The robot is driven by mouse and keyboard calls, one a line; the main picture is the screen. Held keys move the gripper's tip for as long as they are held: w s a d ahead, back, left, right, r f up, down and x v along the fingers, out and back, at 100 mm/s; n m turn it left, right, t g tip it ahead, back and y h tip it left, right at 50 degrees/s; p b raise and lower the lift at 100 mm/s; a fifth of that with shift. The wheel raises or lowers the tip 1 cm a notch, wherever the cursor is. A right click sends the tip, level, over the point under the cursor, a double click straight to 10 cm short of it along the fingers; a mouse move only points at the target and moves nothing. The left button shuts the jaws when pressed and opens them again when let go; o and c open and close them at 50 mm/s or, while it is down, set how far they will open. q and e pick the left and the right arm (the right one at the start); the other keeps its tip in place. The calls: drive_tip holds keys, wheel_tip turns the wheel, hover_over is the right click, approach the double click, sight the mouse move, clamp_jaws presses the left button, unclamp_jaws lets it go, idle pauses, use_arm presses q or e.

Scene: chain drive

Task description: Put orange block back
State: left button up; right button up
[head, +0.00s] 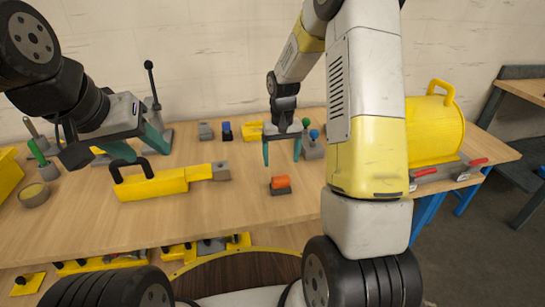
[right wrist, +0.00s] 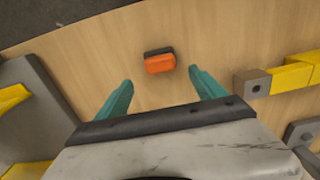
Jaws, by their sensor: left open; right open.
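The orange block (head: 280,182) rests on or against a small dark piece (head: 282,191) on the wooden table, right of centre. In the right wrist view the orange block (right wrist: 159,64) shows with the dark piece (right wrist: 157,51) along its far side. My right gripper (head: 281,155) is open and empty above and behind the block in the head view. In the right wrist view its teal fingers (right wrist: 160,80) are spread, and the block lies just beyond the gap between them. My left gripper (head: 147,152) is open and empty at the left, above the yellow handled tool.
A yellow tool with a black handle (head: 150,186) lies left of the block. Small blocks and a yellow piece (head: 249,131) stand at the back. A yellow drum (head: 433,132) and red-handled clamps (head: 447,172) are at the right. Bare table surrounds the orange block.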

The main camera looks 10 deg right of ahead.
drive_tip(key=s+r+t, duration=0.1)
drive_tip(key=s+r, duration=0.4)
drive_tip(key=r, duration=0.4)
drive_tip(key=s+r+t, duration=0.2)
drive_tip(key=s+r, duration=0.3)
drive_tip(key=r, duration=0.4)
drive_tip(key=s+a+r+t+y, duration=0.1)
drive_tip(key=s+r, duration=0.2)
drive_tip(key=s, duration=0.4)
drive_tip(key=s+a+r+t+y, duration=0.1)
drive_tip(key=s+r+t, duration=0.1)
drive_tip(key=s, duration=0.5)
drive_tip(key=shift+r, duration=0.5)
drive_tip(key=shift+s, duration=0.15)
